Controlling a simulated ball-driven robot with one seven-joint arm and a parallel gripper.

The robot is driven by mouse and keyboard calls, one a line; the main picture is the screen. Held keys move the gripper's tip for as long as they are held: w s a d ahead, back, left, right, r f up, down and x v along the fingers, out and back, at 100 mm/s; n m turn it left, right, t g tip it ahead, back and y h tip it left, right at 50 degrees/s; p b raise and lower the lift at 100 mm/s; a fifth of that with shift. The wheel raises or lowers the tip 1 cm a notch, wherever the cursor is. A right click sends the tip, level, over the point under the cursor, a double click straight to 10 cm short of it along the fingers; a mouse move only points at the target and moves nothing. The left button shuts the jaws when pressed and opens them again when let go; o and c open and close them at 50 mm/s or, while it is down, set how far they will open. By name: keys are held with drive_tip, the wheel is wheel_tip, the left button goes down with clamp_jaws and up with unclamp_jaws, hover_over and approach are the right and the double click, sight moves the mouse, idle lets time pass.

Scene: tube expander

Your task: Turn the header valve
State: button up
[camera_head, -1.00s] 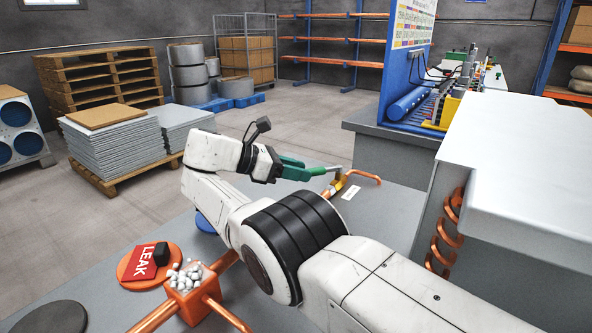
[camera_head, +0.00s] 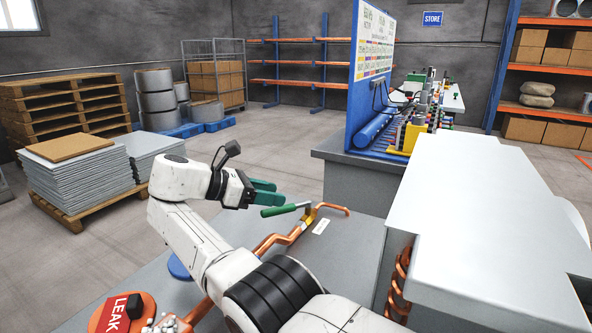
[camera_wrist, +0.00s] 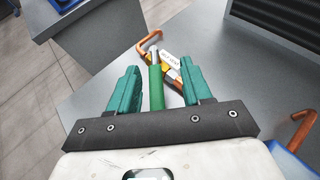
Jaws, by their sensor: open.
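The header valve has a lever with a green grip (camera_head: 279,210) and a yellow-brass body (camera_head: 309,217) on a copper pipe (camera_head: 282,238) above the grey bench. My gripper (camera_head: 270,193) is open and empty, with green fingers just above and behind the lever's grip in the head view. Whether a finger touches the grip I cannot tell.
A white-topped unit with a copper coil (camera_head: 398,285) stands on the right of the grey bench (camera_head: 345,262). An orange disc with a red LEAK sign (camera_head: 115,315) is at lower left. A blue panel (camera_head: 352,85) stands on another bench behind.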

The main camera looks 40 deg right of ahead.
drive_tip(key=s+a+r+p, duration=0.2)
drive_tip(key=s+r+p, duration=0.2)
drive_tip(key=s+r, duration=0.4)
drive_tip(key=s, duration=0.4)
drive_tip(key=shift+s+p, duration=0.2)
drive_tip(key=shift+p, duration=0.1)
drive_tip(key=shift+r, duration=0.1)
